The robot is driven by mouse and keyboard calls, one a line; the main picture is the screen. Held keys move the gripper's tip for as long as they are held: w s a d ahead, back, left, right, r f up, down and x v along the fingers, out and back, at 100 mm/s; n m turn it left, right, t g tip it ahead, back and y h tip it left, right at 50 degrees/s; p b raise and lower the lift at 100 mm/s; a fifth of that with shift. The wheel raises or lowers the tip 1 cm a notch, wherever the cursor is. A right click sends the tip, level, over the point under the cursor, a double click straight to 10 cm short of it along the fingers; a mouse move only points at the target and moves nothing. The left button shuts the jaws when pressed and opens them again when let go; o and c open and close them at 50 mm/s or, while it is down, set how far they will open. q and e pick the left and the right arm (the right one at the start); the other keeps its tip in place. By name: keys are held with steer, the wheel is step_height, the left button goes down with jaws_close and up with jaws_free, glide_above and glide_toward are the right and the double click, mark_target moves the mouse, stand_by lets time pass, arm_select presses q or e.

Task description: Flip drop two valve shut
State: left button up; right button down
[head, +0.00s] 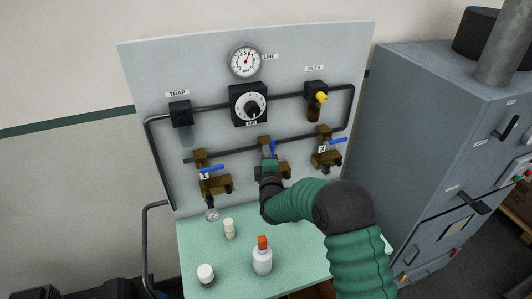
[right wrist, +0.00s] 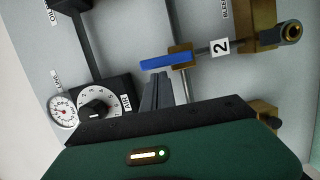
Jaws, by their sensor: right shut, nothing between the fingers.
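Drop two's valve has a blue lever (head: 274,148), upright in the head view and partly hidden by my gripper. In the right wrist view the blue lever (right wrist: 165,61) lies roughly along the pipe, beside its brass body (right wrist: 181,53) and the "2" label (right wrist: 220,46). My right gripper (head: 268,163) is just in front of drop two. In the right wrist view its fingers (right wrist: 157,82) are shut and empty, with the tips close beside the lever; I cannot tell whether they touch. My left gripper is not in view.
Drop one's blue lever (head: 212,168) and drop three's blue lever (head: 338,140) lie sideways on either side. A gauge (head: 245,61), air regulator (head: 249,104) and oiler (head: 316,93) sit above. Bottles, including an orange-capped one (head: 262,260), stand on the green bench (head: 228,283). A grey cabinet (head: 420,120) is at right.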

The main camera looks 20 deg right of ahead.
steer(key=shift+d, duration=0.1)
steer(key=shift+d+r+m, duration=0.1)
steer(key=shift+d+m, duration=0.1)
steer(key=shift+m, duration=0.3)
steer(key=shift+b, duration=0.3)
steer(key=d+m+b, duration=0.1)
steer(key=m, duration=0.1)
steer(key=d+m+g+b, duration=0.1)
steer(key=m, duration=0.1)
steer(key=shift+r+y+b, duration=0.15)
steer(key=shift+y+b, duration=0.15)
steer(key=shift+b, duration=0.1)
steer(key=d+m+y+b, duration=0.1)
steer(key=m+b, duration=0.1)
steer(key=m, duration=0.1)
steer(key=d+f+m+g+y+b, duration=0.1)
steer(key=d+m+b, duration=0.1)
steer(key=m, duration=0.1)
steer(key=d+f+m+y+b, duration=0.1)
steer(key=d+m+b, duration=0.1)
steer(key=m, duration=0.1)
steer(key=shift+w+f+b, duration=0.15)
steer(key=shift+b, duration=0.2)
steer(key=shift+f, duration=0.2)
